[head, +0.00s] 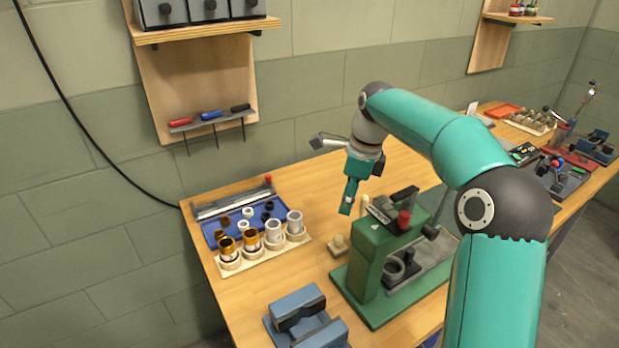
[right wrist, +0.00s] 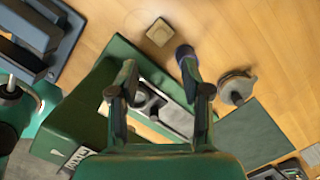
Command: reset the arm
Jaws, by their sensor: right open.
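My right arm (head: 436,128) is teal with dark joints and reaches up and over the bench from the right side of the head view. Its gripper (head: 348,204) hangs over the bench, just left of and behind the green press (head: 366,264). In the right wrist view the two fingers of my right gripper (right wrist: 158,70) stand apart with nothing between them. The green press (right wrist: 75,130) shows below and behind them. I cannot tell the height of the gap. My left arm and gripper are not in view.
A blue tray (head: 212,232) and a wooden holder with metal cylinders (head: 251,240) are at left. A blue-grey vise (head: 300,305) is at front. A small wooden block (head: 338,245) sits beside the press. A tool shelf (head: 200,70) hangs on the wall.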

